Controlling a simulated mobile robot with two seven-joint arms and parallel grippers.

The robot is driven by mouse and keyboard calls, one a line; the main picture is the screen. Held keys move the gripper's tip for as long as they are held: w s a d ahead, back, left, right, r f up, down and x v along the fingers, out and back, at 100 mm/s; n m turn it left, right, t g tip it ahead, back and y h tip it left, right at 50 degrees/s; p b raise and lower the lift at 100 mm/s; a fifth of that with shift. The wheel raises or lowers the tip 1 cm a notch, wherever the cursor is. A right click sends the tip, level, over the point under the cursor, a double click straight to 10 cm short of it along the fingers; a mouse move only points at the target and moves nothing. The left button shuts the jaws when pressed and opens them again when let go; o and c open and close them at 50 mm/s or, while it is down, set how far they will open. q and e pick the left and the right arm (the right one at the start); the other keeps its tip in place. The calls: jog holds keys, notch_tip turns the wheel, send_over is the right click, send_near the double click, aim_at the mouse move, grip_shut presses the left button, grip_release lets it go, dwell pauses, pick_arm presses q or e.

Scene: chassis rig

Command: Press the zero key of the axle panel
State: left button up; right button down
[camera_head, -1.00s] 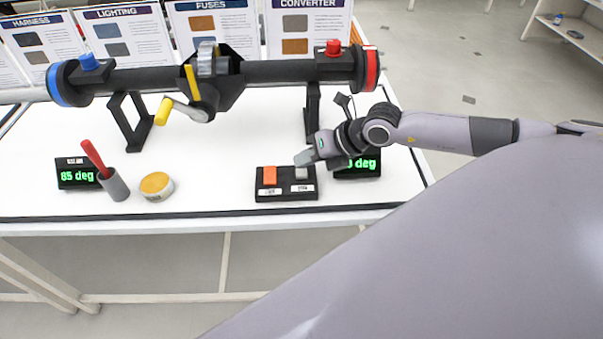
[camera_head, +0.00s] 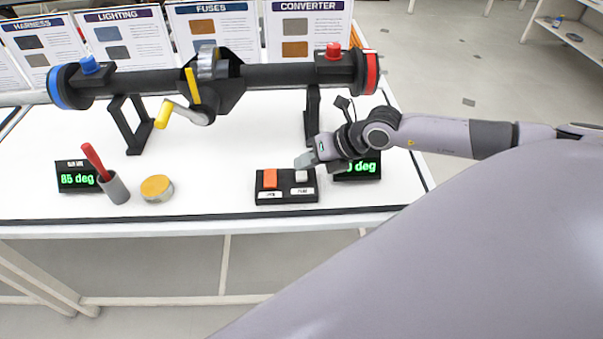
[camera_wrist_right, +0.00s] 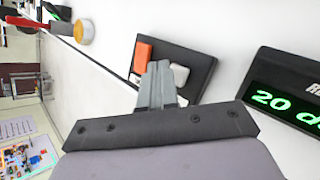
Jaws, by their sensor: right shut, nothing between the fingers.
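The axle panel (camera_head: 287,196) is a low black box near the table's front edge. It has an orange key (camera_head: 270,178) on its left and a light grey key (camera_head: 301,176) on its right. The labels in front of the keys are too small to read. My right gripper (camera_head: 303,160) is shut and empty, its tips just behind the grey key. In the right wrist view, the shut fingers (camera_wrist_right: 158,70) overlap the gap between the orange key (camera_wrist_right: 142,56) and the grey key (camera_wrist_right: 180,75). I cannot tell whether they touch. My left gripper is out of view.
A display (camera_head: 357,170) with green digits stands right of the panel; the wrist view reads "20 d". Another display (camera_head: 77,177) reads 85 deg. A holder with a red stick (camera_head: 116,188) and a yellow-topped tin (camera_head: 156,189) stand left. An axle (camera_head: 130,80) spans behind.

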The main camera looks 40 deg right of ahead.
aim_at(306, 175)
jog(key=shift+f, duration=0.1)
dwell(0.7)
jog(key=shift+f+b, duration=0.35)
jog(key=shift+f+b, duration=0.4)
jog(key=shift+f, duration=0.1)
dwell(0.6)
dwell(0.3)
jog(key=shift+r+p, duration=0.75)
jog(key=shift+r, duration=0.15)
notch_tip(306, 175, up, 5)
jog(key=p, duration=0.4)
jog(key=shift+r, duration=0.1)
dwell(0.5)
